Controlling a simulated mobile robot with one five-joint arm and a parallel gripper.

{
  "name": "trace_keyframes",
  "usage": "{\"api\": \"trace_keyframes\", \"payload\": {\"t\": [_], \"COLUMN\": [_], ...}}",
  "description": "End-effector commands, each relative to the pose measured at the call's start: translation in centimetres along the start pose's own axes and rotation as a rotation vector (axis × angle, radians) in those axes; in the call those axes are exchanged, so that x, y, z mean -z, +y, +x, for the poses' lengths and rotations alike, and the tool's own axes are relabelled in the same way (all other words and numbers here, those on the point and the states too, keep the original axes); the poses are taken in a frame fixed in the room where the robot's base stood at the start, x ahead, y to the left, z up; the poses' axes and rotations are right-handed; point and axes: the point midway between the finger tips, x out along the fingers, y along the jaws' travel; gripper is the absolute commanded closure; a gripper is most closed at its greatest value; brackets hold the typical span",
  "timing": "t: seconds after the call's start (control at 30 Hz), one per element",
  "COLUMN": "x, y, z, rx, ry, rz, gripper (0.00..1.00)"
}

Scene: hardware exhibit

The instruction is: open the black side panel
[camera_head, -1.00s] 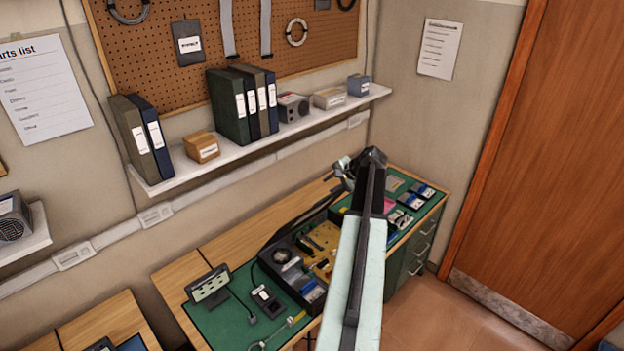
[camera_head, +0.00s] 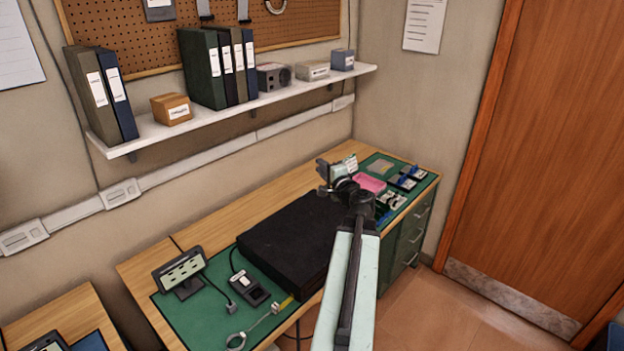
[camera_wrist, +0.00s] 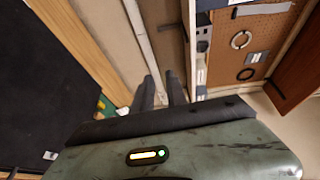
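The black side panel (camera_head: 292,240) lies flat over the case on the green mat of the bench, and the case's inside is hidden. In the wrist view the black panel (camera_wrist: 45,75) fills the left side. My gripper (camera_head: 335,172) is above the bench, beyond the panel's far right corner and apart from it. In the wrist view the two dark fingers of my gripper (camera_wrist: 161,80) stand a little apart with nothing between them. My arm hides part of the panel's right side.
A small display (camera_head: 182,270) and a handheld meter (camera_head: 247,289) stand left of the case, with a cable with a yellow part (camera_head: 285,304) in front. A pink tray (camera_head: 369,183) and small parts lie on the right. A shelf (camera_head: 225,110) with binders hangs above.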

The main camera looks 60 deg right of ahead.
Motion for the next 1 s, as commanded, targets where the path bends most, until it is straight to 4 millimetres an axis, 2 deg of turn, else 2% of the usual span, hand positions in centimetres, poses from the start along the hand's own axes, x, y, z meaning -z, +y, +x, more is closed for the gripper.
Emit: {"api": "trace_keyframes", "payload": {"t": [0.03, 0.27, 0.37, 0.6, 0.7, 0.97, 1.0], "x": [0.1, 0.1, 0.1, 0.2, 0.1, 0.0, 0.0], "y": [0.5, 0.1, 0.1, 0.2, 0.2, 0.2, 0.2], "z": [0.0, 0.7, 2.0, 6.5, 7.7, 7.8, 7.8], "rx": [0.000, -0.001, -0.002, -0.003, -0.003, -0.003, -0.003], "ry": [0.001, -0.001, -0.003, -0.002, -0.002, -0.001, -0.001], "rz": [0.000, -0.001, -0.001, -0.002, -0.001, -0.001, -0.001], "gripper": [0.82, 0.82, 0.82, 0.82, 0.82, 0.82, 0.93]}}
